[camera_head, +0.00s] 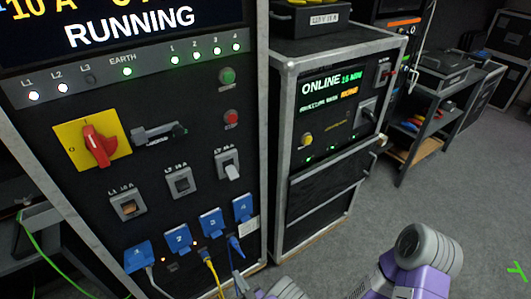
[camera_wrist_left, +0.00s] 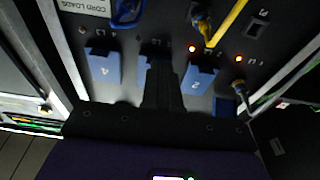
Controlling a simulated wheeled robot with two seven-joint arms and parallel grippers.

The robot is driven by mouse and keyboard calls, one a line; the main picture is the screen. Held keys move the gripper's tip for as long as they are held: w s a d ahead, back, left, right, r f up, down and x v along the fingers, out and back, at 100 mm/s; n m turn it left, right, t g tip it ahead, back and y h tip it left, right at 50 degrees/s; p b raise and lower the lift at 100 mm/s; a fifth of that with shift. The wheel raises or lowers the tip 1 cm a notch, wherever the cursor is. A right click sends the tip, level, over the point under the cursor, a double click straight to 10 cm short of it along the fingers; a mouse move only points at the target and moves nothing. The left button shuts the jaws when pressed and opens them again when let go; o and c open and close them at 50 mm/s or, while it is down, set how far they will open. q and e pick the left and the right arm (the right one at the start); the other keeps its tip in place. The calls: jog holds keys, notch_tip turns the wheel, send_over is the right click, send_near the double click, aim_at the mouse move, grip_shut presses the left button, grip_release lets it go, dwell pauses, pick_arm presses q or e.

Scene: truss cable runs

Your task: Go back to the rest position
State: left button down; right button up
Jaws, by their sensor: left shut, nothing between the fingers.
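My left gripper (camera_head: 241,284) is at the bottom edge of the head view, in front of the lower right of the power panel (camera_head: 185,110). Its dark fingers (camera_wrist_left: 163,75) are shut and empty in the left wrist view, in front of the row of blue sockets. They partly hide the socket marked 3 (camera_wrist_left: 146,52). I cannot tell whether they touch it. My right gripper is not in view; only a purple and grey part of my own arm shows at the bottom right of the head view.
The panel has a red rotary switch (camera_head: 97,145), several breakers and blue sockets (camera_head: 177,240) with cables, one yellow (camera_head: 212,272). A second cabinet (camera_head: 335,110) reading ONLINE stands to the right. A shelf cart (camera_head: 425,125) stands farther back. Grey floor (camera_head: 400,208) is open between them.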

pick_arm(q)
jog(key=s+a+f+g+h+p, duration=0.25)
jog(key=g+h+p, duration=0.25)
jog(key=g+h, duration=0.35)
jog(key=s+d+r+m+g+h+p, duration=0.2)
jog(key=s+d+r+g+h, duration=0.1)
jog(key=s+r, duration=0.3)
jog(key=s+d+r+m+g+h+p, duration=0.1)
jog(key=s+d+r+m+g+h, duration=0.2)
jog(key=s+r+h, duration=0.2)
jog(key=s+r, duration=0.1)
jog(key=s, duration=0.2)
jog(key=shift+d+g+p, duration=0.35)
jog(key=shift+p, duration=0.05)
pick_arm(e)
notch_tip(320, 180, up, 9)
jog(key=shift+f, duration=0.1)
